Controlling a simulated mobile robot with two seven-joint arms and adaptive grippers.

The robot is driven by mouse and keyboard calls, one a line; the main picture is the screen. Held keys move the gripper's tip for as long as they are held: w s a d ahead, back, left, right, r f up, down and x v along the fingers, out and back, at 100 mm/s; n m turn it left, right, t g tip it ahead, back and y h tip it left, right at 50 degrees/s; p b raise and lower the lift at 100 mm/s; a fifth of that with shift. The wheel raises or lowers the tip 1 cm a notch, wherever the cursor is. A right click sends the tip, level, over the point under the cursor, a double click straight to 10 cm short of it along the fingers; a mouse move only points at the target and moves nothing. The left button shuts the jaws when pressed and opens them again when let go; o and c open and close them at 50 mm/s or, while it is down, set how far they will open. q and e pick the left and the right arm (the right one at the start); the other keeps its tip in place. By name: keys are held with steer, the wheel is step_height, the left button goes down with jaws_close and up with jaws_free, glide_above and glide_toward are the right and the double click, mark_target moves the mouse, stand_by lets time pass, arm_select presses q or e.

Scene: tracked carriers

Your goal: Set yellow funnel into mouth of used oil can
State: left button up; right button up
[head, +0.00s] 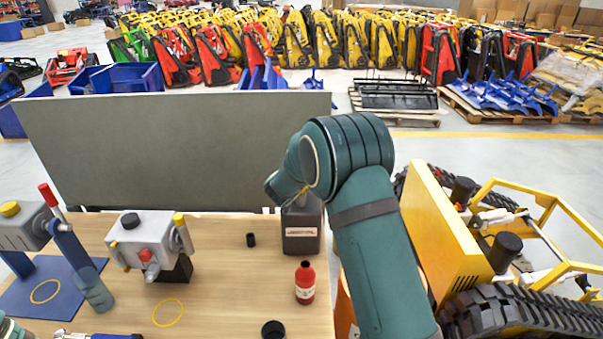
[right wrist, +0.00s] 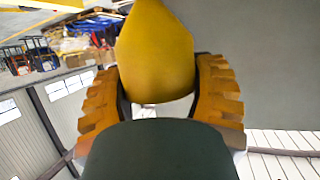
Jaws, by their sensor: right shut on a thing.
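The yellow funnel (right wrist: 157,50) fills the upper middle of the right wrist view. My right gripper (right wrist: 160,72) is shut on it, with an orange-padded finger on either side. In the head view my right arm's wrist hides the gripper and most or all of the funnel. A dark grey can with a pale label (head: 301,236), which looks like the used oil can, stands upright on the table just below that wrist. Its top and mouth are mostly hidden, so I cannot tell whether the funnel touches it. My left gripper cannot be made out.
A red bottle (head: 305,283) stands in front of the can, with small black caps (head: 251,240) nearby. A grey pump-like unit (head: 147,240) stands left on the wooden table (head: 225,270). A grey panel (head: 180,150) rises behind. A yellow tracked carrier (head: 440,235) is right of my arm.

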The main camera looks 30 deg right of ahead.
steer(key=o, duration=1.2)
steer(key=shift+o, duration=0.2)
steer(key=v, duration=1.2)
steer(key=shift+a+f, duration=0.1)
